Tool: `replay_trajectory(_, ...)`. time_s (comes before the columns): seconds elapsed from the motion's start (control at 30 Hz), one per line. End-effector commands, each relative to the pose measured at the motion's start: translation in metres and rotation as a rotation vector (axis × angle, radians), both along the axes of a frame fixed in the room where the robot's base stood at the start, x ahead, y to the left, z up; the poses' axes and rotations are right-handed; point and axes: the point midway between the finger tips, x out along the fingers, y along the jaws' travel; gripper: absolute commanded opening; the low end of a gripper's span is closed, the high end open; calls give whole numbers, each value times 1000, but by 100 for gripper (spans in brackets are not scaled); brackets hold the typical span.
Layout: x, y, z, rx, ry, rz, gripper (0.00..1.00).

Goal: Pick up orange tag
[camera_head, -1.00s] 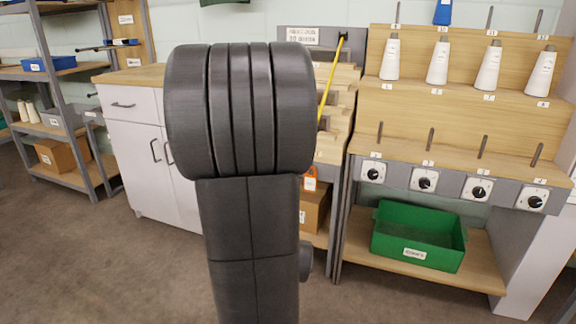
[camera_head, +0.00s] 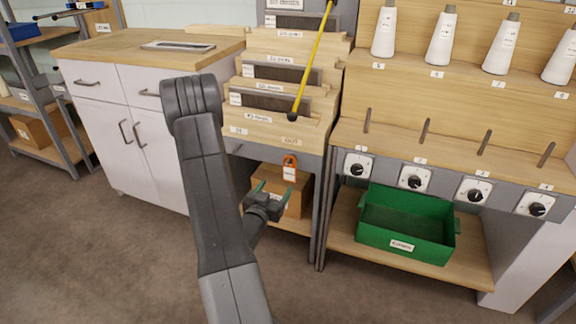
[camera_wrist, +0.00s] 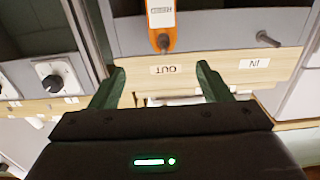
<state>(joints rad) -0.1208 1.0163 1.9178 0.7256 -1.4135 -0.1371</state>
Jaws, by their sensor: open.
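The orange tag (camera_head: 290,161) with a white label hangs on the front of the grey drawer-like panel below the stepped wooden rack. In the wrist view, which is upside down, the tag (camera_wrist: 162,37) hangs at a peg by the "OUT" label. My gripper (camera_head: 274,189) is open and empty, just below and left of the tag in the head view. In the wrist view my green fingers (camera_wrist: 162,70) are spread apart, with the tag beyond their tips and in line with the gap between them. No contact shows.
An empty peg (camera_wrist: 267,39) stands by the "IN" label. A cardboard box (camera_head: 296,200) sits on the shelf behind my gripper. A green bin (camera_head: 402,246) is on the lower shelf at right. A white cabinet (camera_head: 150,150) stands left. A yellow rod (camera_head: 313,62) leans on the rack.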

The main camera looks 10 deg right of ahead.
Motion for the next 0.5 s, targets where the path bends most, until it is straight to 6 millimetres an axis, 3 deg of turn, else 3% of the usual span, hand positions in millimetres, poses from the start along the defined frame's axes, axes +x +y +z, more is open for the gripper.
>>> replay_trajectory(0.3,47,-33,-1,-1,-4,-4,71)
replay_trajectory(0.5,67,-45,-1,-1,-2,-2,71)
